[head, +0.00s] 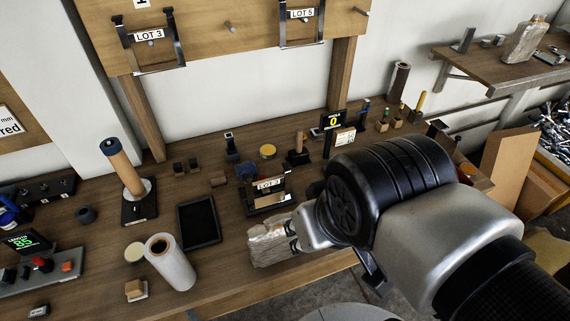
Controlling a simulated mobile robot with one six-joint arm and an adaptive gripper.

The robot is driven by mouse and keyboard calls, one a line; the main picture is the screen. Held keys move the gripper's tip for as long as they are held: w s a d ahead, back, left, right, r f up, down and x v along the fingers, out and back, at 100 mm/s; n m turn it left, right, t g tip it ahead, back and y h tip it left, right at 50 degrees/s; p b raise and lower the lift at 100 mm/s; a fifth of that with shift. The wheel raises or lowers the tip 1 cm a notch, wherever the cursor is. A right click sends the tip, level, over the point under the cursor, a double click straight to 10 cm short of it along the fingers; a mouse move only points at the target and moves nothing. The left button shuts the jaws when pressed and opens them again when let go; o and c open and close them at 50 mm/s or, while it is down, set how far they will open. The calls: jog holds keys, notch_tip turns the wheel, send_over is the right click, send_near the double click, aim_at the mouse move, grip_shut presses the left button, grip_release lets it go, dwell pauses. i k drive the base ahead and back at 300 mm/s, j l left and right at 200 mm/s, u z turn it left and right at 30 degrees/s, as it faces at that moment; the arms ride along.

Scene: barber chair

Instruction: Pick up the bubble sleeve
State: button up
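A crinkled, translucent, silvery bubble sleeve (267,246) is at the end of my gripper (292,237), in front of the bench's front part. The dark fingertips meet the right end of the sleeve, and my gripper looks shut on it. The sleeve lies roughly level and points left. Its right end is partly hidden by the fingers. Whether its underside touches the bench cannot be told from this view.
Behind the sleeve stands a LOT 3 holder (268,194). To the left are a black tablet (199,222), a white roll (171,262) and a wooden-handled post (126,168). A similar wrapped, bottle-like object (525,40) stands on the right shelf (480,72).

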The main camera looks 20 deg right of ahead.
aim_at(268, 242)
jog(key=k+j, duration=0.1)
jog(key=j, duration=0.35)
jog(key=j+z, duration=0.1)
jog(key=j, duration=0.3)
jog(key=k+j, duration=0.15)
jog(key=j, duration=0.3)
jog(key=k+j, duration=0.1)
jog(key=j, duration=0.3)
jog(key=j+z, duration=0.05)
